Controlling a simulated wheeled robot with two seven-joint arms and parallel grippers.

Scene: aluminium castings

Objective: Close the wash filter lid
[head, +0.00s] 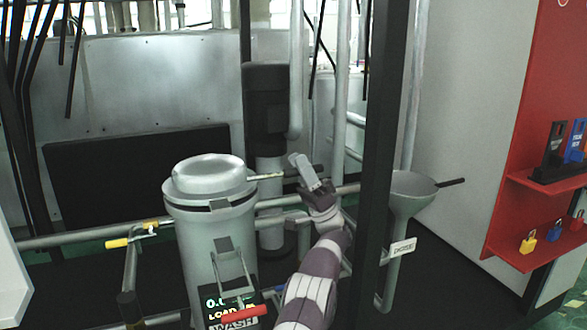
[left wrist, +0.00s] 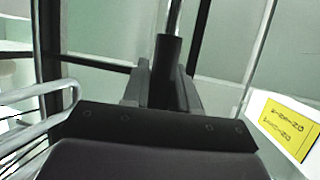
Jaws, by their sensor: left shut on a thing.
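The wash filter (head: 212,255) is an upright grey cylinder in the head view. Its domed grey lid (head: 208,173) sits over the top of the body and looks level; I cannot tell whether it is fully seated. A thin metal bar (head: 268,176) runs right from the lid to my left gripper (head: 309,172). My left gripper is shut on the black grip of this bar, right of the lid. In the left wrist view the black grip (left wrist: 166,72) stands between the fingers, with the metal rod (left wrist: 175,17) beyond it. A red-handled latch (head: 244,313) hangs on the filter's front. My right gripper is out of view.
A dark post (head: 385,150) stands right of my left gripper. A grey funnel (head: 408,190) is behind it. Pipes (head: 275,218) run behind the filter, and a yellow-handled valve (head: 117,243) is at left. A red lock board (head: 545,170) is far right.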

